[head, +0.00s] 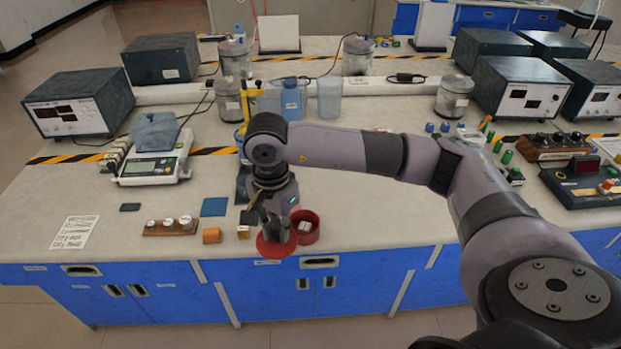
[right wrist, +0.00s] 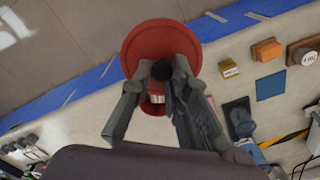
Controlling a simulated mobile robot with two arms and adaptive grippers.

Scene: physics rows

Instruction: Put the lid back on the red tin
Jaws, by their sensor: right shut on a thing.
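The red tin (head: 307,238) stands open near the bench's front edge, with pale items visible inside. Its round red lid (head: 266,249) is beside it on the left, apart from its mouth and partly in front of the bench edge. My right gripper (head: 277,232) is over the lid and shut on it. In the right wrist view the lid (right wrist: 160,35) shows beyond my fingertips (right wrist: 162,70), and part of the tin (right wrist: 152,108) shows between the fingers. The fingers hide the exact grip point. My left gripper is not in view.
Left of the lid are a small yellow block (head: 243,232), an orange block (head: 211,236), a blue pad (head: 214,207) and a wooden weight holder (head: 170,227). A scale (head: 153,168) stands farther back. The bench right of the tin is clear.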

